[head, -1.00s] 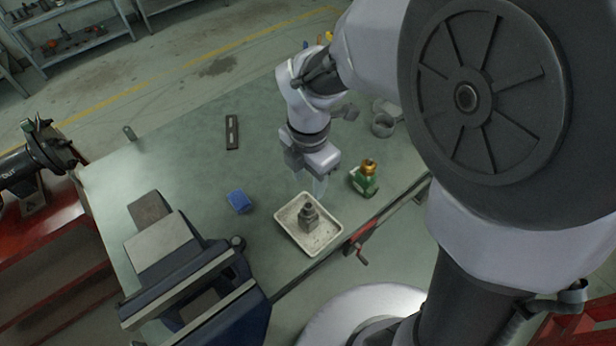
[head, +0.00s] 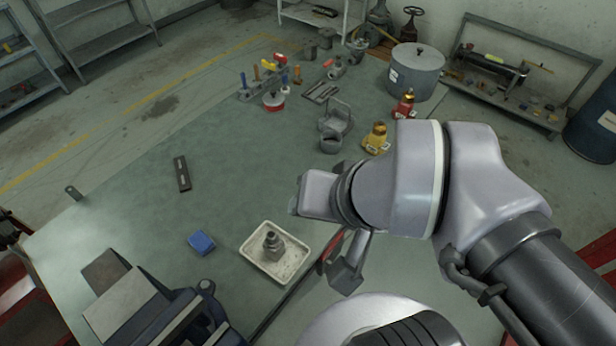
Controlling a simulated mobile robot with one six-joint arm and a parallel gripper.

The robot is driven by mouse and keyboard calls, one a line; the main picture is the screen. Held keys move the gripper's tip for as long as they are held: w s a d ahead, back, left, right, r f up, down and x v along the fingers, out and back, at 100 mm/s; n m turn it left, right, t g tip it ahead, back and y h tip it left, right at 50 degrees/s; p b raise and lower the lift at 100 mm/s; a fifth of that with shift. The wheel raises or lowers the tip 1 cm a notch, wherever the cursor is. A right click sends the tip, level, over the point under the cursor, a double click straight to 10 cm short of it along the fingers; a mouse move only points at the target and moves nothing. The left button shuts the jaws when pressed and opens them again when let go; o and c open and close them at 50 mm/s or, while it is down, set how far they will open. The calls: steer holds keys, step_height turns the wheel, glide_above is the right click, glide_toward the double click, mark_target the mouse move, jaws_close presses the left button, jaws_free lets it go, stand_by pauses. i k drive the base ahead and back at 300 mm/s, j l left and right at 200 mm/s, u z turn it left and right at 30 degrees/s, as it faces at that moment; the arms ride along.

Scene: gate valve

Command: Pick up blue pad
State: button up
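The blue pad (head: 201,243) is a small flat block lying on the green-grey workbench (head: 130,225), just left of a white tray. Nothing touches it. My arm reaches in from the right, and its wrist is folded up to the right of the tray, well apart from the pad.
The white tray (head: 248,251) holds a grey metal fitting (head: 272,245). A large vise (head: 165,318) stands close below the pad. A dark flat bar (head: 182,174) lies behind it. The bench left of the pad is clear.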

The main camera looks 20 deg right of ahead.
mark_target(199, 241)
steer(key=u, duration=1.25)
steer(key=z, duration=0.15)
steer(key=i+l+u, duration=0.05)
